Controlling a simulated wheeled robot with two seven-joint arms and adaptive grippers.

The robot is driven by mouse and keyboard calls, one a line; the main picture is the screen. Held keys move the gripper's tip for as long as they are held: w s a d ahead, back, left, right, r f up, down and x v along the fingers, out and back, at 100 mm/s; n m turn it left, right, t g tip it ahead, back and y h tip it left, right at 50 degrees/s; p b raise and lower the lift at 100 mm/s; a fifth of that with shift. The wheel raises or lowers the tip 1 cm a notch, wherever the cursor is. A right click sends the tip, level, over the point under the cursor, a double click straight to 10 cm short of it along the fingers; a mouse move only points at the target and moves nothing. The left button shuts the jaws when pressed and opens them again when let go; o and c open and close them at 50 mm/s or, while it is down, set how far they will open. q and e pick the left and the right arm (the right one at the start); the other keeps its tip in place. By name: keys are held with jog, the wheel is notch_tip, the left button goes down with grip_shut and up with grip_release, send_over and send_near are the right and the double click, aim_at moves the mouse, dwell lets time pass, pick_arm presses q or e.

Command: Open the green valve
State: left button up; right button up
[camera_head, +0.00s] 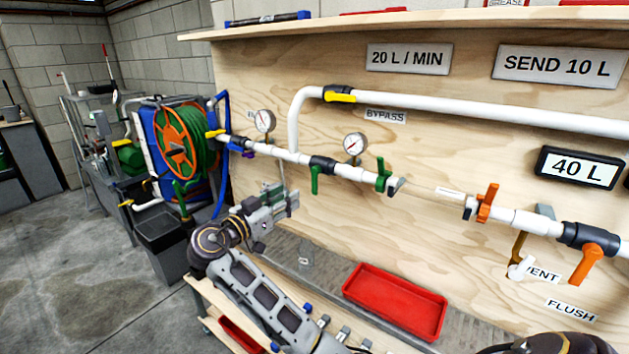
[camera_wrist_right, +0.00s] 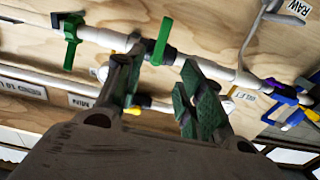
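A green-handled valve (camera_head: 315,179) sits on the lower white pipe, left of the middle of the head view. Its lever hangs down, across the pipe, from a black body. The lever also shows in the right wrist view (camera_wrist_right: 162,40), where the scene is upside down. A second green handle (camera_head: 382,175) is farther right along the pipe, also in the wrist view (camera_wrist_right: 70,42). My right gripper (camera_head: 287,202) is below and left of the valve, apart from it. In the wrist view its fingers (camera_wrist_right: 162,68) are spread, with the lever beyond the gap. My left gripper is not in view.
Orange handles (camera_head: 487,203) are farther right on the pipe. Gauges (camera_head: 355,145) stand above it, and a bypass pipe (camera_head: 470,107) runs higher up. A red tray (camera_head: 395,300) lies on the bench below. A hose reel (camera_head: 180,143) stands at the left.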

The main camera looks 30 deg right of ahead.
aim_at(314, 180)
jog(key=shift+p+x, duration=0.3)
jog(key=shift+x, duration=6.65)
jog(key=shift+a, duration=0.1)
grip_shut()
